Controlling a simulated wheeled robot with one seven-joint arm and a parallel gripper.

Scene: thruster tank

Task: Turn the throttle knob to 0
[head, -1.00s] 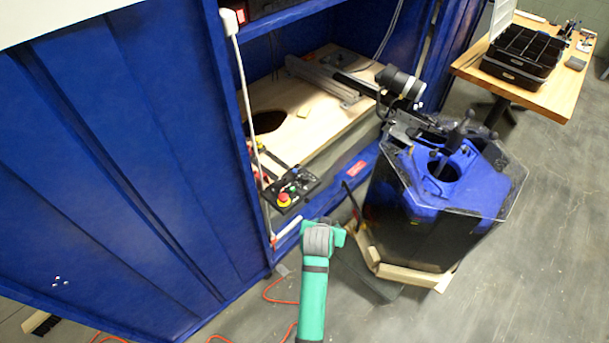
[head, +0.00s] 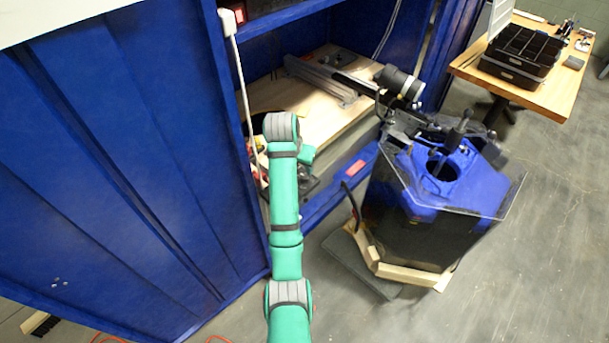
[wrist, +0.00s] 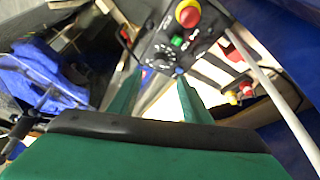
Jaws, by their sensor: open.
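In the wrist view a black control panel (wrist: 205,45) lies just beyond my fingertips. On it, a dark round knob (wrist: 162,60) with white marks around it looks like the throttle knob; its pointer setting is too small to read. My gripper (wrist: 158,76) is open and empty, its two green fingers pointing at the panel's edge near the knob. I cannot tell whether they touch it. In the head view my arm covers most of the panel and the gripper.
A red and yellow stop button (wrist: 188,13), a green button (wrist: 177,40) and a blue button (wrist: 179,70) sit near the knob. A white cable (wrist: 270,90) runs beside the panel. The blue thruster tank (head: 425,200) stands right of my arm in the head view.

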